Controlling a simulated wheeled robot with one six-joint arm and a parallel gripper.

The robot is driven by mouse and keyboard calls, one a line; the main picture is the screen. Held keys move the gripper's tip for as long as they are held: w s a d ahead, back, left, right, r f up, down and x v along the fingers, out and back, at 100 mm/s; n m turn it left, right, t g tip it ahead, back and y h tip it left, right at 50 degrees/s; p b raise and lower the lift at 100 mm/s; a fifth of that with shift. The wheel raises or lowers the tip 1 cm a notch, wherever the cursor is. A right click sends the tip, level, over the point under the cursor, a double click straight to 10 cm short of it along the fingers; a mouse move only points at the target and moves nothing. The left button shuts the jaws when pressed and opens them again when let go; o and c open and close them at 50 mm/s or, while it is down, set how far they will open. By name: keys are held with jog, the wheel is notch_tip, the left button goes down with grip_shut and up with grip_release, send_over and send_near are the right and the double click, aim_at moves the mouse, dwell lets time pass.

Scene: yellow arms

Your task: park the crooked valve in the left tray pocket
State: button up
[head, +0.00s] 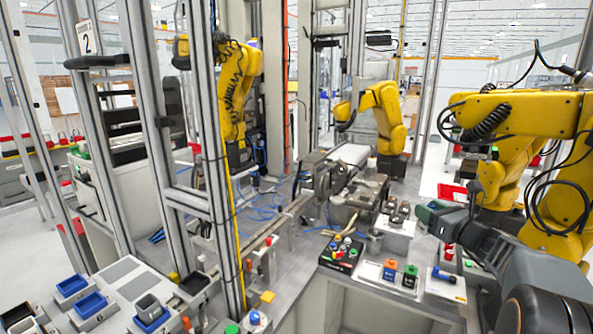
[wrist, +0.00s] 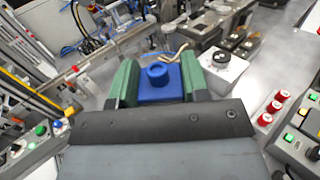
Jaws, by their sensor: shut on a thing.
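My gripper (wrist: 159,84) has green fingers and is shut on a blue valve (wrist: 160,94) with a round blue knob, between the fingertips in the wrist view. In the head view my gripper (head: 430,211) is at the right, above the bench, and the held valve cannot be made out. In the head view a white tray (head: 372,276) on the front bench carries an orange part (head: 389,268) and a green part (head: 410,274). Beside it on the right, a blue part (head: 443,274) lies on another light plate (head: 445,290). I cannot tell which pocket is the left one.
A black box with coloured knobs (head: 341,254) stands left of the white tray. A white block with dark round parts (head: 398,225) is behind it. Red buttons (wrist: 266,119) stand at the right in the wrist view. Blue bins (head: 91,304) are at the lower left.

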jog(key=s+a+f, duration=0.2)
jog(key=a+f, duration=0.4)
jog(key=f, duration=0.5)
jog(key=s+a+f+n+y, duration=0.1)
jog(key=s+a+f, duration=0.1)
jog(key=a+f, duration=0.4)
jog(key=s+a+f+y, duration=0.1)
jog(key=s+a+f, duration=0.2)
jog(key=f, duration=1.3)
jog(key=a, duration=0.3)
jog(key=shift+f+n+g, duration=0.3)
jog(key=shift+g, duration=0.1)
jog(key=shift+s+d, duration=0.15)
